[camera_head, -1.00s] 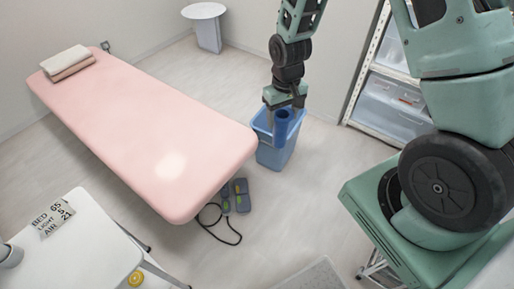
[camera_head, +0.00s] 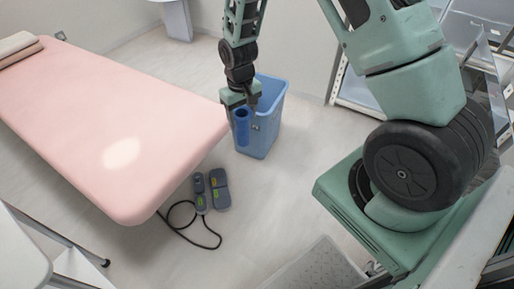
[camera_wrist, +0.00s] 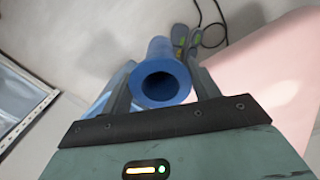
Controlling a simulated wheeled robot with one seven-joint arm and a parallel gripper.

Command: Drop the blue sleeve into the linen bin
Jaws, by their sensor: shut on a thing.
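The blue sleeve (camera_head: 242,127) is a dark blue hollow tube. My gripper (camera_head: 240,108) is shut on it, and it hangs roughly upright below the fingers. In the wrist view the sleeve (camera_wrist: 161,80) sits between both fingers with its open end facing the camera. The linen bin (camera_head: 268,122) is a lighter blue open-topped bin on the floor. In the head view the sleeve and my gripper overlap the bin's front left side; the depth between them is hard to tell. In the wrist view part of the bin (camera_wrist: 103,103) shows at the left, behind a finger.
The pink treatment bed (camera_head: 110,130) stands left of the bin. A foot pedal (camera_head: 212,190) with a looped cable lies on the floor near the bed's end. A shelf rack (camera_head: 352,88) stands behind at the right. A grey mat (camera_head: 318,272) lies in front.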

